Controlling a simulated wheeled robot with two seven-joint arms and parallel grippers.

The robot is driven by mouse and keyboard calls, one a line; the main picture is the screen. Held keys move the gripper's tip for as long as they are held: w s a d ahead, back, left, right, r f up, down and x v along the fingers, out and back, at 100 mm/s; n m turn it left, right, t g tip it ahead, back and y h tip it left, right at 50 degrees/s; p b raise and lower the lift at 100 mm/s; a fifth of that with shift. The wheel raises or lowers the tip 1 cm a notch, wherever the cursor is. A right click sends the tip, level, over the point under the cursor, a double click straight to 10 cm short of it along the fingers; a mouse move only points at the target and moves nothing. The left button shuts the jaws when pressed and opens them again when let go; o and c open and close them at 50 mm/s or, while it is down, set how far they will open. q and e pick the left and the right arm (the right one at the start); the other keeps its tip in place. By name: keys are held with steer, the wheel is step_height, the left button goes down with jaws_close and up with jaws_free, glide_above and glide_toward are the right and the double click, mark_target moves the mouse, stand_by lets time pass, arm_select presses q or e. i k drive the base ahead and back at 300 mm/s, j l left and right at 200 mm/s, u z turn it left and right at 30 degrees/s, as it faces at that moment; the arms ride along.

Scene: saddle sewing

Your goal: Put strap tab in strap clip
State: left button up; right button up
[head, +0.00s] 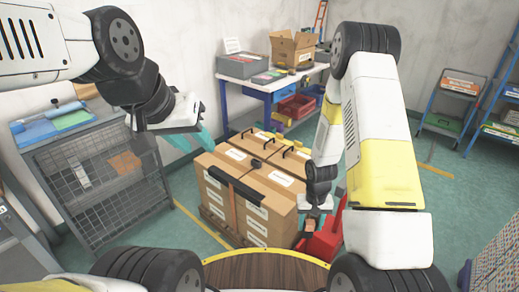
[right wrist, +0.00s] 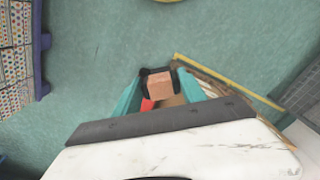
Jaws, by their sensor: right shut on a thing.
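My right gripper (head: 312,222) hangs low beside the front right corner of the stacked boxes. In the right wrist view its teal fingers (right wrist: 158,98) are shut around a small tan-brown block with a black edge (right wrist: 159,83), which I take for the strap tab. A red part (right wrist: 147,104) shows beside the block. In the head view a red object (head: 328,236) stands near this gripper. I cannot make out the strap clip for certain. My left gripper (head: 193,138) is above the left rear of the boxes, its teal fingers apart and empty.
Cardboard boxes (head: 262,215) with a black strip (head: 237,186) stand on a pallet.

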mark_target(256, 167)
steer(key=i+j+z, duration=0.1)
steer(key=i+j, duration=0.15)
steer(key=i+j+z, duration=0.1)
steer(key=j, duration=0.25)
steer(key=i+j+z, duration=0.1)
steer(key=i+j, duration=0.45)
steer(key=i+j+z, duration=0.15)
steer(key=j, duration=0.25)
steer(key=i+j+z, duration=0.1)
steer(key=j, duration=0.3)
steer(key=i+j+z, duration=0.1)
steer(key=i+j, duration=0.2)
steer(key=i+j+z, duration=0.1)
steer(key=j, duration=0.35)
